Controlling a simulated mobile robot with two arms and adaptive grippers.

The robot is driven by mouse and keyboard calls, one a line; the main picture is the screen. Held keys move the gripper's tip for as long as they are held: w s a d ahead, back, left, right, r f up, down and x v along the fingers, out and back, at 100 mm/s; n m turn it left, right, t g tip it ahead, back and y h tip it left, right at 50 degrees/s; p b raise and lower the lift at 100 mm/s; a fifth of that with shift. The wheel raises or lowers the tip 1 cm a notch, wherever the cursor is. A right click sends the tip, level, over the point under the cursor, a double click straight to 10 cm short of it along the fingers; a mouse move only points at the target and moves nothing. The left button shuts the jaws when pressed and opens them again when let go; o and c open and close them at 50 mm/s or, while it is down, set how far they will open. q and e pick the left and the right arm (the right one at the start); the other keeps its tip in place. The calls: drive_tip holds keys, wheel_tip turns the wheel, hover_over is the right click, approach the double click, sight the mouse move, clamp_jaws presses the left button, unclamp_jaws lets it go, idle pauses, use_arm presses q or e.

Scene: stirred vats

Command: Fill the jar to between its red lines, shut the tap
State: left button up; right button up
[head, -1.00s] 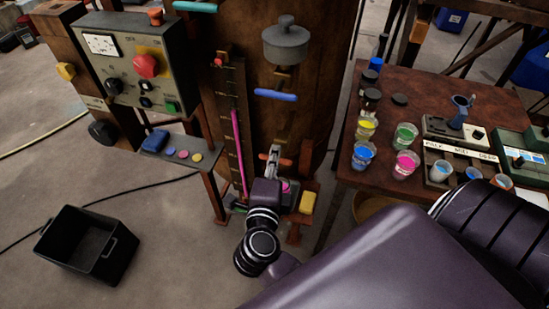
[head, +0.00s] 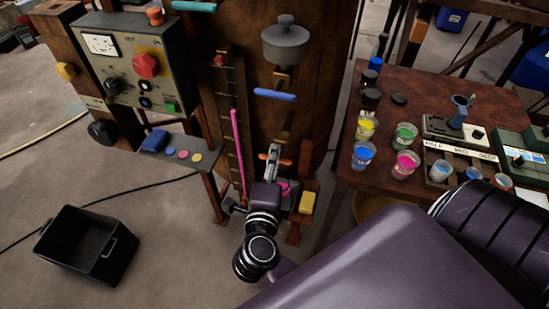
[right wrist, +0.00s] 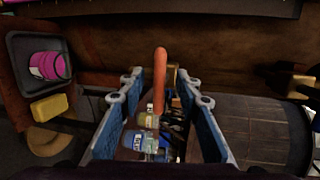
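The orange tap handle (right wrist: 160,82) stands between the fingers of my right gripper (right wrist: 160,92) in the right wrist view. The fingers are apart, with gaps on both sides of the handle. In the head view my right gripper (head: 273,158) is at the tap, low on the front of the brown vat (head: 310,130), and hides most of it. The jar (right wrist: 48,66) holds pink liquid and stands on a dark tray (right wrist: 20,48). In the head view the jar (head: 284,188) is partly hidden by my gripper. I cannot make out its red lines. My left gripper is not in view.
A yellow sponge (head: 307,202) lies beside the jar. A pink level tube (head: 238,150) runs up the vat. A control box (head: 140,65) stands left. A black bin (head: 88,245) is on the floor. The right table (head: 430,95) carries several coloured cups.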

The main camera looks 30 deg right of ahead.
drive_tip(key=v, duration=1.1)
drive_tip(key=shift+a, duration=0.15)
drive_tip(key=w+a+f+n+t+y, duration=0.55)
drive_tip(key=a+f+n, duration=0.45)
drive_tip(key=n, duration=0.2)
drive_tip(key=s+a+f+n+g+y, duration=0.1)
drive_tip(key=a+f+n+g+y, duration=0.15)
drive_tip(key=f+n, duration=0.45)
drive_tip(key=s+a+f+n+g+y, duration=0.15)
drive_tip(key=f+y, duration=0.25)
drive_tip(key=f, duration=0.7)
drive_tip(key=s+d+f+n+g, duration=0.3)
drive_tip(key=s+f, duration=0.4)
drive_tip(key=f, duration=0.4)
drive_tip(key=s+d+f+n+g, duration=0.35)
drive_tip(key=s+f, duration=0.35)
drive_tip(key=f, duration=0.3)
drive_tip(key=s+d+f+g, duration=0.2)
drive_tip(key=s+d+f, duration=0.1)
drive_tip(key=s+d, duration=0.1)
drive_tip(key=s+d+f+n+g+h, duration=0.1)
drive_tip(key=s+d+f+g, duration=0.1)
drive_tip(key=s, duration=0.5)
drive_tip(key=s+d+f+n+g, duration=0.1)
drive_tip(key=s+d+f+g, duration=0.1)
drive_tip(key=s+d+f, duration=0.2)
drive_tip(key=shift+s+d+h, duration=0.4)
drive_tip(key=shift+s+d, duration=0.7)
